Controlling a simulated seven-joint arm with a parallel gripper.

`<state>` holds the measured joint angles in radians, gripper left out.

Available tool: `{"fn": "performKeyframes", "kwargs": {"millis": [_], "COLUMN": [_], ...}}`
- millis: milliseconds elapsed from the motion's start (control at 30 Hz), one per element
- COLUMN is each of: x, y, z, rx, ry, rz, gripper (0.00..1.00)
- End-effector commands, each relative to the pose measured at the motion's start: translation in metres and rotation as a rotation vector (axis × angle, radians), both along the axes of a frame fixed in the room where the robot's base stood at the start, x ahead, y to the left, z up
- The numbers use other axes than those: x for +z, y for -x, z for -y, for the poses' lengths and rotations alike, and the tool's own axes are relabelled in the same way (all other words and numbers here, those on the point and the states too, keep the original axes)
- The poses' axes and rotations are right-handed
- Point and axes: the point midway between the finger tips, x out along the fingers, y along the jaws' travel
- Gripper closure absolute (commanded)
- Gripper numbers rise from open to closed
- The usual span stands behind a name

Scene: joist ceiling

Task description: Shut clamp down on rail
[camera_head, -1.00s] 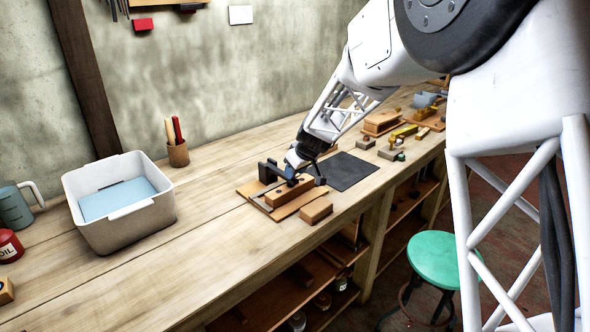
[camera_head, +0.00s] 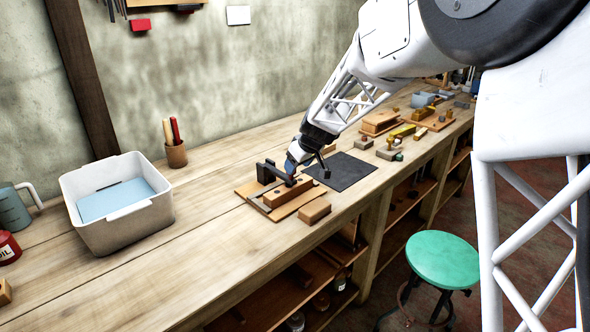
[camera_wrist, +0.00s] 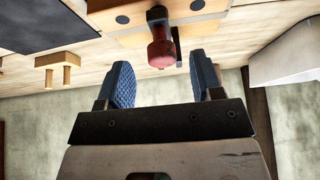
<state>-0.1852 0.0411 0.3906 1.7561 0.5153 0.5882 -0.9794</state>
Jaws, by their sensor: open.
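The black clamp (camera_head: 267,171) stands on a wooden board (camera_head: 252,190) on the bench. Its dark arm reaches right, over the wooden rail (camera_head: 287,193). In the wrist view the clamp's dark stem ends in a red tip (camera_wrist: 161,53), with the wooden rail (camera_wrist: 190,8) behind it. My gripper (camera_head: 294,164) is at the clamp arm's right end. In the wrist view my gripper (camera_wrist: 163,80) has its two blue fingers spread and empty. The red tip appears between and just beyond them, with no contact visible. The fingers partly hide the arm's end in the head view.
A loose wooden block (camera_head: 314,212) lies close in front of the board. A dark mat (camera_head: 342,171) lies to the right. A white bin (camera_head: 120,232) stands left, with clear bench between it and the board. Blocks and another board (camera_head: 428,122) lie farther right.

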Motion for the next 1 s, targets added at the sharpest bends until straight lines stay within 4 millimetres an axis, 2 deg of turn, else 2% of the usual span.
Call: {"fn": "performKeyframes", "kwargs": {"millis": [300, 833, 1000], "x": [0.028, 0.033, 0.039], "y": [0.012, 0.015, 0.027], "z": [0.011, 0.014, 0.021], "rx": [0.0, -0.001, -0.018], "ry": [0.001, 0.001, 0.001], "rz": [-0.001, -0.003, -0.013], "gripper": [0.4, 0.4, 0.4]}}
